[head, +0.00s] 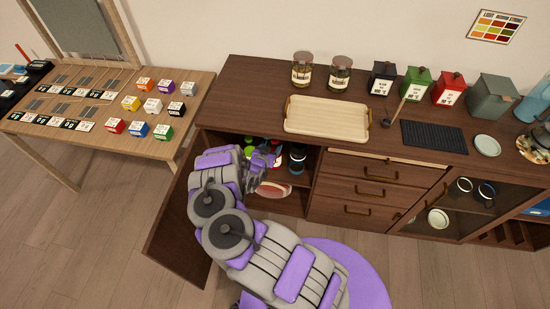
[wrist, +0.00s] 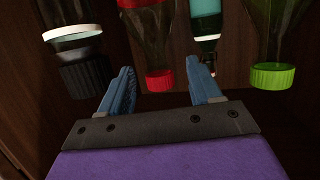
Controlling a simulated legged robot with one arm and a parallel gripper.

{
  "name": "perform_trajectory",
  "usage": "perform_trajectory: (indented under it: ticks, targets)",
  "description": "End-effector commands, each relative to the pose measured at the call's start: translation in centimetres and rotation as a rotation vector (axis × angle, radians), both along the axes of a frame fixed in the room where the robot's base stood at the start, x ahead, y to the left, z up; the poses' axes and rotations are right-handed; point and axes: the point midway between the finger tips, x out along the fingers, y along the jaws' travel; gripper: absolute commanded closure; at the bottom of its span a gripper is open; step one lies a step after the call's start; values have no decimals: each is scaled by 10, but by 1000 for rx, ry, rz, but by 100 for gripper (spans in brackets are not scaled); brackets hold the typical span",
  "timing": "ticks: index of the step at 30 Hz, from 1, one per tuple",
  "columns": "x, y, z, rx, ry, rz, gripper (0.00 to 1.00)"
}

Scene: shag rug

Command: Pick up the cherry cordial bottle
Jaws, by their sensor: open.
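A dark glass bottle (wrist: 150,35) with a red cap and a bit of red label, which looks like the cherry cordial bottle, shows in the wrist view with its cap toward the bottom of the picture. My gripper (wrist: 161,72) is open, its two blue fingers pointing toward this bottle, with the red cap in line with the gap between the fingertips. Whether the fingers reach around it, I cannot tell. In the head view, my arm reaches into the open left cabinet, where a small red patch (head: 272,160) shows beside my gripper, mostly hidden.
In the wrist view, a green-capped bottle (wrist: 272,75) and a teal bottle (wrist: 206,30) stand to the right, and a black jar (wrist: 82,70) to the left. The cabinet door (head: 178,225) hangs open. A tray (head: 325,130) lies on the countertop.

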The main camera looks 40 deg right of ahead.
Motion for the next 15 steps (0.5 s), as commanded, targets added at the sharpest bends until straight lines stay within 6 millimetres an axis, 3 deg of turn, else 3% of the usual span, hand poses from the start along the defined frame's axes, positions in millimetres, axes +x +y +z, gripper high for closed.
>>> perform_trajectory:
  ticks: [8, 15]
  targets:
    - [6, -10, -3, -1, -2, 1, 36]
    - [15, -35, -13, -4, -1, 2, 36]
